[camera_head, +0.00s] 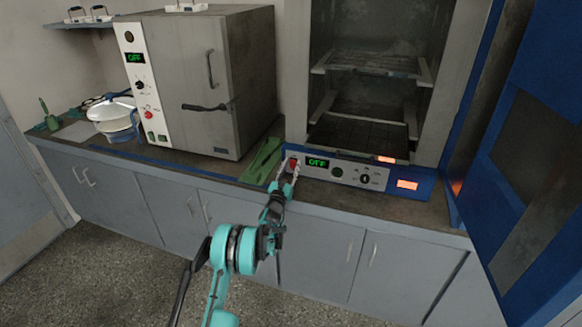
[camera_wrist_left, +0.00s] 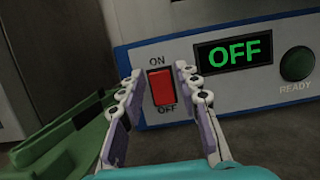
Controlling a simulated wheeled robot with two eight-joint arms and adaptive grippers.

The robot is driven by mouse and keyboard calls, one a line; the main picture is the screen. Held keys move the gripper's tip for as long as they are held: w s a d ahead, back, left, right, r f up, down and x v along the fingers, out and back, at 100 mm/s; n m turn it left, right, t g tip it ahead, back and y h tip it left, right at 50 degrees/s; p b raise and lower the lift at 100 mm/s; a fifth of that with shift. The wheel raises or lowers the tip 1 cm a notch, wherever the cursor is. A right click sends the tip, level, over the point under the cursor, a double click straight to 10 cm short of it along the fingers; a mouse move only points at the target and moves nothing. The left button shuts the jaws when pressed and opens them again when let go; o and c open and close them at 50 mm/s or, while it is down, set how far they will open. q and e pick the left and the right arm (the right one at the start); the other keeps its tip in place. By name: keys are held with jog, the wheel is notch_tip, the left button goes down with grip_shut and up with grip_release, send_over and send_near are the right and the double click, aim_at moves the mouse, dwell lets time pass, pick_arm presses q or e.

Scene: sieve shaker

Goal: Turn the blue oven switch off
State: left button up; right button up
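The blue oven (camera_head: 431,187) stands on the counter at the right, with its blue door (camera_head: 540,130) wide open. Its display (camera_head: 317,162) reads OFF in green. The red rocker switch (camera_wrist_left: 161,87) sits between the labels ON and OFF in the left wrist view. My left gripper (camera_head: 288,165) is at the left end of the control panel. In the left wrist view its two fingers (camera_wrist_left: 158,88) are apart, one on each side of the switch, with nothing between them but the panel. Whether the fingers touch the panel is unclear. My right gripper is out of view.
A grey oven (camera_head: 225,85) with a white panel stands to the left, its display also reading OFF. Grey cabinets (camera_head: 320,245) are below the counter.

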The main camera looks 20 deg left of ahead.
pick_arm(q)
jog(key=shift+s, duration=0.1)
jog(key=v, duration=1.1)
jog(key=shift+s, duration=0.4)
